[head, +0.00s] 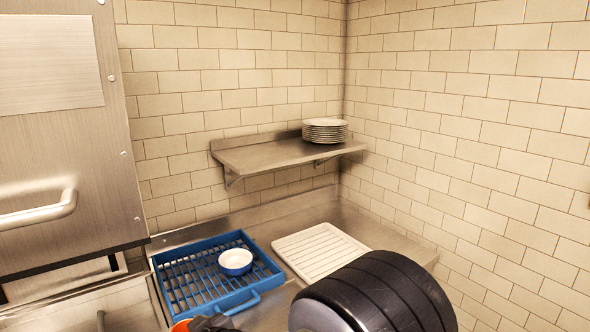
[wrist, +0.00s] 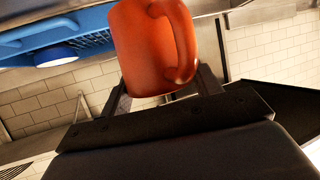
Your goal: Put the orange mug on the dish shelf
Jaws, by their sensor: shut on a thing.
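The orange mug (wrist: 140,45) is large in the wrist view, with its handle toward the right. My gripper (wrist: 165,95) is shut on the mug, with a dark finger on either side of it. In the head view only a sliver of the orange mug (head: 181,325) shows at the bottom edge, next to the dark end of my gripper (head: 212,324). The metal dish shelf (head: 262,156) is on the back wall, above and beyond my gripper. A stack of white plates (head: 325,131) stands at its right end; its left and middle are bare.
A blue rack (head: 262,262) on the steel counter holds a blue and white bowl (head: 235,262). A white ribbed drainboard (head: 318,250) lies to its right. A steel machine with a handle (head: 38,215) stands at the left. My dark arm covers the lower right.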

